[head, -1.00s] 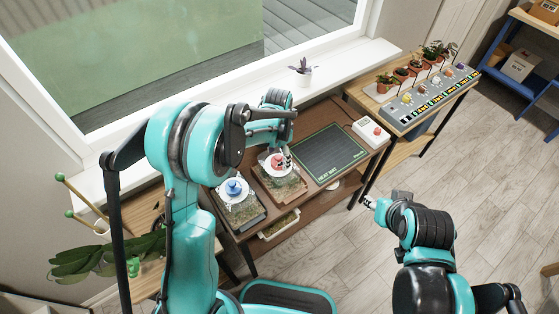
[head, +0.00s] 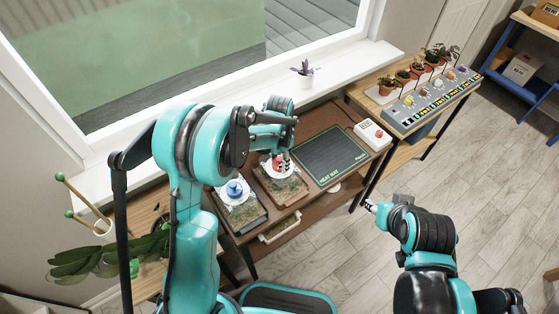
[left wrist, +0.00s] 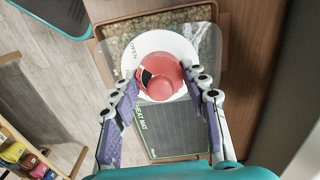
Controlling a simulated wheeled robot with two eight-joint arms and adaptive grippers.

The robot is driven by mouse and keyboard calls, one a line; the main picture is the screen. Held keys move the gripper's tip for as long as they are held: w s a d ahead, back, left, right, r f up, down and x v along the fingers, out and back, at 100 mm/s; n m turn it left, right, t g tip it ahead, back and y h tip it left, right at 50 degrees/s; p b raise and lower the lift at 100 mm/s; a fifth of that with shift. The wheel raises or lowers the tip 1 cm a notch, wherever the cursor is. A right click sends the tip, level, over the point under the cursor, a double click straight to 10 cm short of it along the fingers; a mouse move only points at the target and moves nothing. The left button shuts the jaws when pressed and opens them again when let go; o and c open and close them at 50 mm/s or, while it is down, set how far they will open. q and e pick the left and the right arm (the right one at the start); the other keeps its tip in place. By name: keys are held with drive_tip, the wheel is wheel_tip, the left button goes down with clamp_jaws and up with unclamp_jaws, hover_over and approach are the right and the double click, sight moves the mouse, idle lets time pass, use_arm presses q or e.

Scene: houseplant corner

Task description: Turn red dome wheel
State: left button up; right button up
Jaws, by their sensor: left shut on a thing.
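The red dome wheel (head: 278,162) sits on a white round plate marked OPEN (left wrist: 135,52), on top of a clear-lidded tray of pebbly growth. My left gripper (left wrist: 163,86) reaches down over it, with one finger on each side, and is shut on the wheel. In the left wrist view the red wheel (left wrist: 168,80) shows between the fingertips, with a dark patch on its left side. In the head view the arm and fingers partly hide the wheel. My right gripper (head: 371,206) hangs over the floor, away from the table; its jaws are too small to read.
A blue dome wheel (head: 234,188) stands on the neighbouring tray to the left. A dark heat mat (head: 330,156) lies to the right, then a white box with a red button (head: 373,134). A shelf with potted plants (head: 404,76) stands farther right. Floor at right is clear.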

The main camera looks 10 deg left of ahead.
use_arm(q)
drive_tip(key=n, duration=0.5)
drive_tip(key=shift+b, duration=0.35)
drive_tip(key=shift+n, duration=2.2)
drive_tip(key=o, duration=1.2)
drive_tip(key=shift+c, duration=0.2)
